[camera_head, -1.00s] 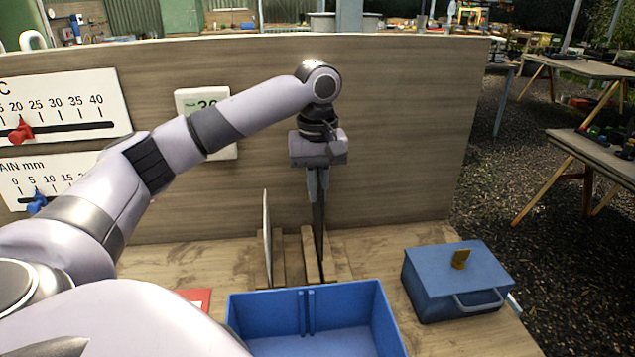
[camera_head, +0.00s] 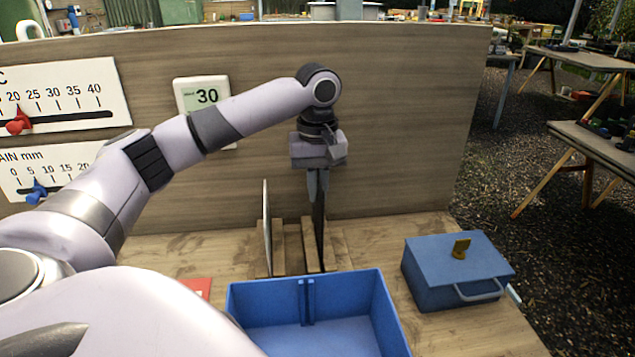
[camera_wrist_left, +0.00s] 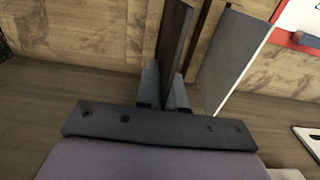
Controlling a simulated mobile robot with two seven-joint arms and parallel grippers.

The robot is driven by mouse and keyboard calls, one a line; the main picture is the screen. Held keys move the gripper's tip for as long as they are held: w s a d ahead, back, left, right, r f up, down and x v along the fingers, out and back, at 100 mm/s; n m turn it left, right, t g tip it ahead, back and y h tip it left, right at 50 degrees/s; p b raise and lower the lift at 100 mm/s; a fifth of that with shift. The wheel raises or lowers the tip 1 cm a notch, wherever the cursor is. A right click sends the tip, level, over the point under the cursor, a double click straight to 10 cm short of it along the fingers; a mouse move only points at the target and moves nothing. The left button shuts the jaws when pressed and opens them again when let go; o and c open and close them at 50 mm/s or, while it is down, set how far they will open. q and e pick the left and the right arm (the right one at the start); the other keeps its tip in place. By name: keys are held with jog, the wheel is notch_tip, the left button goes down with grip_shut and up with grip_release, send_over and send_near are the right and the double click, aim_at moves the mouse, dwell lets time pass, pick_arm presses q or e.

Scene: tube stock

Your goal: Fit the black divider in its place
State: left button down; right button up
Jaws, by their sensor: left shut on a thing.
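The black divider (camera_head: 319,232) is a thin dark panel standing on edge in the wooden rack (camera_head: 293,262), behind the blue bin. My left gripper (camera_head: 318,198) is shut on its top edge from above. In the left wrist view the black divider (camera_wrist_left: 174,45) runs away from between the fingers of my left gripper (camera_wrist_left: 164,88). A pale divider (camera_head: 266,228) stands in the rack to its left; it also shows in the left wrist view (camera_wrist_left: 232,60). The blue bin (camera_head: 372,285) is open, with a pair of upright ribs on its inner back wall. My right gripper is out of view.
A blue lidded box (camera_head: 455,270) with a yellow knob and a handle stands at the right. A red item (camera_head: 198,287) lies left of the bin, partly behind my arm. A wooden back panel (camera_head: 410,130) with scales and a "30" card (camera_head: 203,97) rises behind the rack.

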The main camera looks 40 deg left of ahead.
aim_at(317, 214)
pick_arm(q)
jog(key=shift+f, duration=0.35)
jog(key=shift+f, duration=0.1)
jog(key=shift+f+b, duration=0.3)
jog(key=shift+f, duration=1.1)
jog(key=shift+f, duration=1.35)
jog(key=c, duration=1.2)
grip_release()
jog(key=shift+o, duration=0.2)
jog(key=shift+r, duration=0.1)
